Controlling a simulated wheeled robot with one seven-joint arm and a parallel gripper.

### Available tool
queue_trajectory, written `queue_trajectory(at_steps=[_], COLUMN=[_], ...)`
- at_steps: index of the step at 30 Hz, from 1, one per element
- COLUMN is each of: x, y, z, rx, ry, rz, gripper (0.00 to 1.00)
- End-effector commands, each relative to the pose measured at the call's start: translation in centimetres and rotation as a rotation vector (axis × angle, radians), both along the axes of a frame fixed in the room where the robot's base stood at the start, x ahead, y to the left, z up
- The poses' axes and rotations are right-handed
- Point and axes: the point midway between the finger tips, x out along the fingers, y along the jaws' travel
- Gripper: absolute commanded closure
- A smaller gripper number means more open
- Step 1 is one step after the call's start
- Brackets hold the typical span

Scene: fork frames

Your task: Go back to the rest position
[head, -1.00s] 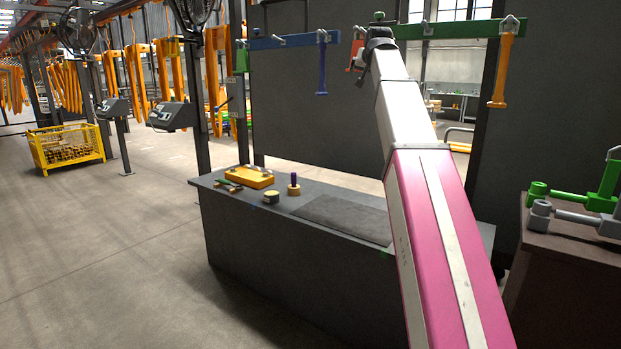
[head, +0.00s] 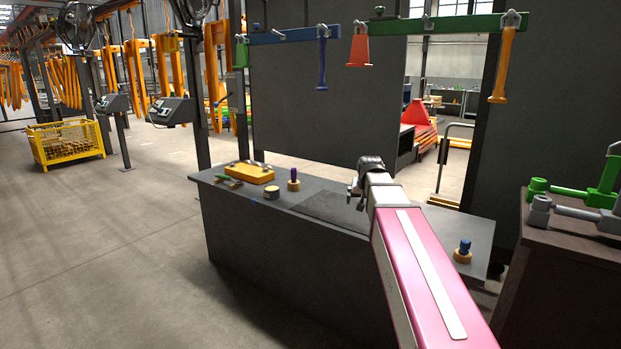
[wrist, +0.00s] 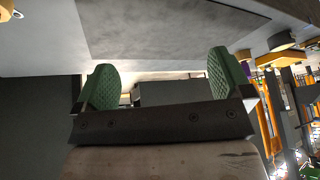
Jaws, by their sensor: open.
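My gripper (head: 356,192) is at the end of my pink and white arm, over the right half of the grey workbench (head: 230,191) in the head view. In the wrist view my gripper (wrist: 165,88) shows two green textured finger pads set wide apart, with nothing between them. It is open and empty. The dark mat (wrist: 160,30) on the bench shows beyond the fingers in the wrist view. In the head view my arm hides part of the bench's right side.
On the bench stand a yellow tray (head: 250,174), a purple peg on a round base (head: 294,180) and a blue peg on a base (head: 463,251). Above hang a blue bar (head: 290,36) and a green bar (head: 455,27) with hanging pieces. A brown cabinet (head: 560,270) stands right.

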Motion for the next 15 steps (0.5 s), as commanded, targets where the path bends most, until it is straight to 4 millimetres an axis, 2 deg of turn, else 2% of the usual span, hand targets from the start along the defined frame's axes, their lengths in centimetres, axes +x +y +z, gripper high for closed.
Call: queue_trajectory(at_steps=[1, 6, 15], x=[-1.5, -5.3, -13.1], y=[0.0, 0.1, 0.1], z=[-2.2, -8.5, -18.1], rx=[-0.003, -0.014, -0.027], ry=[0.03, 0.121, 0.283], rz=[0.005, 0.026, 0.066], gripper=[0.03, 0.03, 0.03])
